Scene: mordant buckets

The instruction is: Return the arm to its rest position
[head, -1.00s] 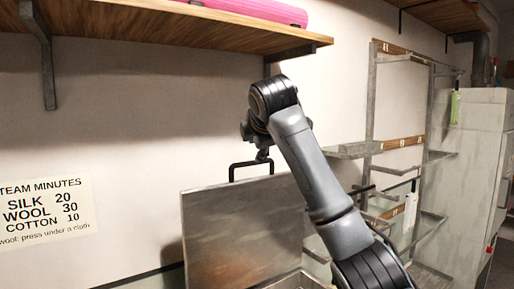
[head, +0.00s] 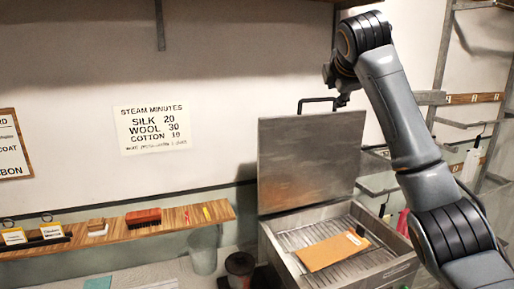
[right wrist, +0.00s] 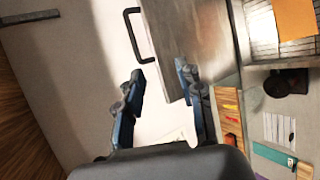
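My right arm comes in from the right in the head view, raised and bent. Its gripper (head: 342,97) is by the upper edge of the steamer's raised lid (head: 308,160), just right of the lid's dark handle (head: 317,101). In the right wrist view the gripper (right wrist: 160,71) has its two fingers spread with nothing between them. The lid's handle (right wrist: 134,36) shows beyond the fingertips, apart from them. The lid stands open. An orange packet (head: 332,251) lies on the slats in the steamer box (head: 285,268). My left gripper is not in view.
A wooden shelf (head: 205,213) with a red brush (head: 143,217) runs along the wall at left. A dark cup (head: 240,265) stands left of the steamer. Metal racks (head: 470,98) are at right. A bracketed shelf hangs above.

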